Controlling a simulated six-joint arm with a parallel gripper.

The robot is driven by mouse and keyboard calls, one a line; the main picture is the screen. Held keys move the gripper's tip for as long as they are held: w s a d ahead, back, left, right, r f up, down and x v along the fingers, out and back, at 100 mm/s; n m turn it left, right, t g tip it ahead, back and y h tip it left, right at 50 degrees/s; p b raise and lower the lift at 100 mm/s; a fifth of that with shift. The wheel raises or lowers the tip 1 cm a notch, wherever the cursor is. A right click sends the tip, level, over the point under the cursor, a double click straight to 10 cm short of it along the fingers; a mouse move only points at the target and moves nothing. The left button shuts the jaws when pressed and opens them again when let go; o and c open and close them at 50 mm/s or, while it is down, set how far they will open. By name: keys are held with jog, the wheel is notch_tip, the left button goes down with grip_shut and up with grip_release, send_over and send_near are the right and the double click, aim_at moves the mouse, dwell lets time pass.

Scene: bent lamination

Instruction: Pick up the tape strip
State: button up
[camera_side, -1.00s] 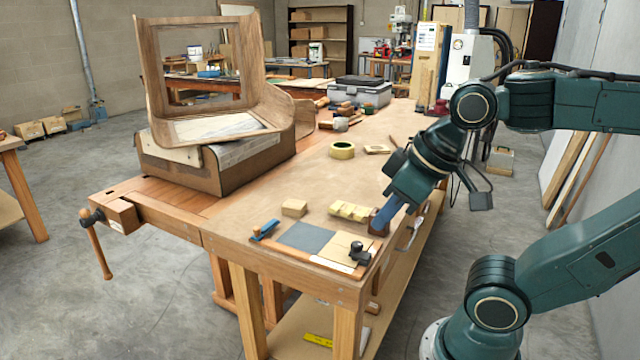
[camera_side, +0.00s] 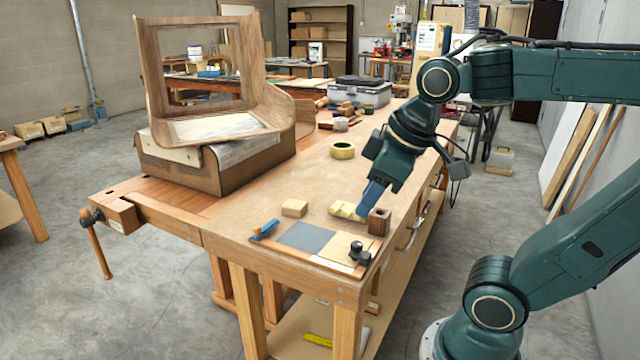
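Pale yellow tape strips (camera_side: 346,210) lie in a row on the bench, left of a small dark brown wooden block (camera_side: 379,222). Single strips are hard to make out at this size. My gripper (camera_side: 366,206) points down with its blue fingers at the right end of the row, just behind the brown block. The fingers overlap the row's end in the picture; I cannot tell whether they touch it. The fingers look like one blue shape, so their opening is hidden.
A yellow tape roll (camera_side: 342,150) lies farther back on the bench (camera_side: 255,215). A light wooden block (camera_side: 294,208), a blue-handled tool (camera_side: 264,230), a grey sheet (camera_side: 306,237) and a black-knobbed tool (camera_side: 359,253) are near the front. A bent wood form (camera_side: 208,165) stands at left.

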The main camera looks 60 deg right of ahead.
jog(key=w+d+r+n+g, duration=0.2)
jog(key=w+d+n, duration=0.35)
jog(key=w, duration=0.25)
jog(key=n+g, duration=0.3)
jog(key=n, duration=0.8)
send_over(344, 212)
jog(key=shift+m, duration=0.25)
jog(key=shift+w+d+f, duration=0.1)
jog(key=shift+d+f, duration=0.05)
jog(key=shift+f, duration=4.5)
jog(key=shift+d+f, duration=0.15)
jog(key=shift+f, duration=4.5)
jog(key=shift+a+f, duration=0.15)
jog(key=shift+f, duration=1.15)
jog(key=shift+a+f, duration=0.1)
jog(key=shift+f, duration=1.2)
